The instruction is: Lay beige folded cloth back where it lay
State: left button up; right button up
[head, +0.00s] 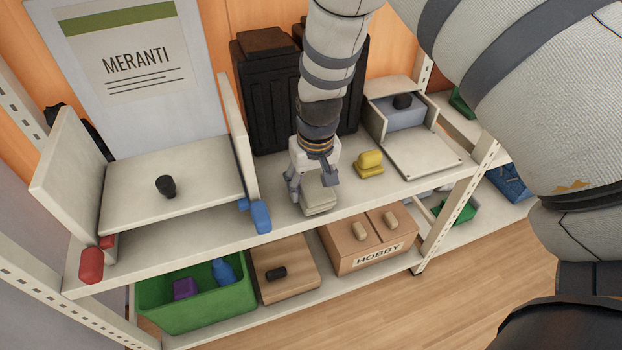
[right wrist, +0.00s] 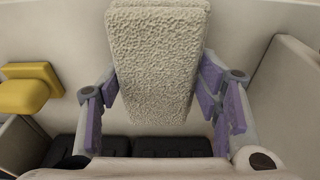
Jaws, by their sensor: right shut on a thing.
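The beige folded cloth (head: 319,203) is at the upper shelf board, between a blue-handled part and a yellow block. My right gripper (head: 313,182) points down from above and is shut on it. In the right wrist view the cloth (right wrist: 157,60) is a thick, rough-textured slab between the two purple-padded fingers of the right gripper (right wrist: 162,95). I cannot tell whether its underside touches the board. My left gripper is not in view.
The yellow block (head: 369,164) stands close right of the cloth. A blue handle (head: 260,216) is at its left on the front edge. Black containers (head: 270,95) stand behind. An open grey box (head: 425,150) is further right. A green crate (head: 200,305) sits below.

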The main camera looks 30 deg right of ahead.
aim_at(314, 188)
jog(key=shift+f, duration=0.5)
dwell(0.3)
jog(key=o, duration=1.1)
notch_tip(314, 188, up, 12)
jog(key=s, duration=0.2)
jog(key=shift+a, duration=0.25)
jog(key=shift+w+f, duration=0.1)
